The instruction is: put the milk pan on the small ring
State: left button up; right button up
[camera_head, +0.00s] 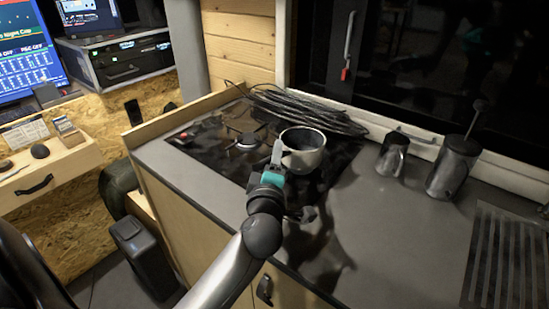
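The milk pan (304,151), a round metal pan with an open top, is at the right part of the black hob. Whether it rests there or is held slightly above is unclear. A gas ring (247,141) with its pan support shows to its left, bare. Any ring under the pan is hidden. My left gripper (277,153), with teal parts at its base, is at the near left side of the pan, its fingers at the wall or handle. The finger gap is not visible, so its grip is unclear. My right gripper is out of view.
Coiled black cables (305,108) lie behind the hob along the wall. A metal cup (392,155) and a dark canister (452,167) stand on the counter at right. A slatted drainer area (507,262) is at far right. The counter (400,230) between is clear.

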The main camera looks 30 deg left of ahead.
pick_arm(q)
jog(key=shift+r, duration=0.1)
jog(key=shift+s+r, duration=0.1)
jog(key=p+v, duration=0.1)
jog(key=v, duration=1.1)
dwell(1.2)
